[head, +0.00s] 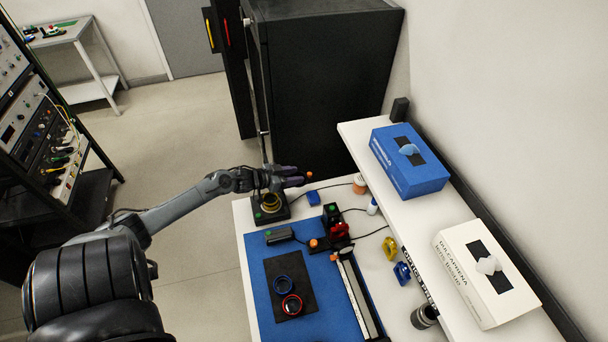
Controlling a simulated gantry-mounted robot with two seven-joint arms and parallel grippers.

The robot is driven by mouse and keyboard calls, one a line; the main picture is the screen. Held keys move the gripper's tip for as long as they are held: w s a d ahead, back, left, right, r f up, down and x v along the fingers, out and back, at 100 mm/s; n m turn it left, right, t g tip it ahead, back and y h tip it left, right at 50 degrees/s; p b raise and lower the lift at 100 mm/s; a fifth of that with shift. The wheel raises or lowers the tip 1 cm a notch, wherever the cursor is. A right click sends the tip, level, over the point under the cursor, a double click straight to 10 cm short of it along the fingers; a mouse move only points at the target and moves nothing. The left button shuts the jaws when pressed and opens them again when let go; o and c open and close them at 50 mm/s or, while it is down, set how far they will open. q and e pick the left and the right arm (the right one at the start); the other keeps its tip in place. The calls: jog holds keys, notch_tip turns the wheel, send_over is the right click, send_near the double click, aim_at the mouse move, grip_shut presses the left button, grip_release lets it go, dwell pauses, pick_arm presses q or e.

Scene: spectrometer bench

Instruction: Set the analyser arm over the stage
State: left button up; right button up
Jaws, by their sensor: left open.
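My left arm reaches in from the left, and its left gripper (298,176) is open above the far end of the bench. A thin upright post (264,148) rises behind the wrist. An orange knob (309,174) shows just beyond the fingertips. I take the post and knob for parts of the analyser arm, but the gripper hides how they join. I cannot tell whether the fingers touch anything. My right gripper is not in view.
A blue mat (258,282) holds a black pad (298,266) with blue and red rings, and a long rail (358,297). Yellow and blue clamps stand to the right.

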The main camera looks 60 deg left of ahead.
aim_at(309, 173)
pick_arm(q)
jog(key=shift+x, duration=2.4)
grip_shut()
